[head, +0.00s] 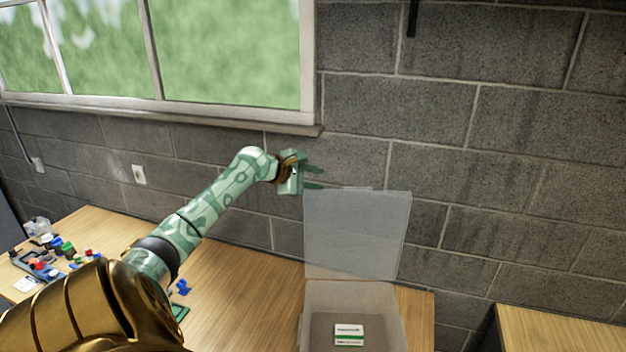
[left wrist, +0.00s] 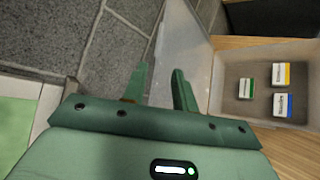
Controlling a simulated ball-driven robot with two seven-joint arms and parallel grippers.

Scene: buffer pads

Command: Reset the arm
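My left gripper (head: 316,177) is raised in front of the block wall, at the upper left corner of the clear bin's raised lid (head: 357,232). Its two fingers point right with a gap between them, and nothing is held. The left wrist view also shows the parted, empty fingers (left wrist: 160,80). My left arm (head: 222,197) reaches up and right over the table. My right gripper is in neither view.
The open bin (head: 392,310) stands on the wooden table (head: 237,290). It holds a green-striped box (left wrist: 246,89), a yellow-striped box (left wrist: 282,75) and a blue-striped box (left wrist: 283,104). Small coloured items clutter the table's left end. Another table (head: 565,335) stands at right.

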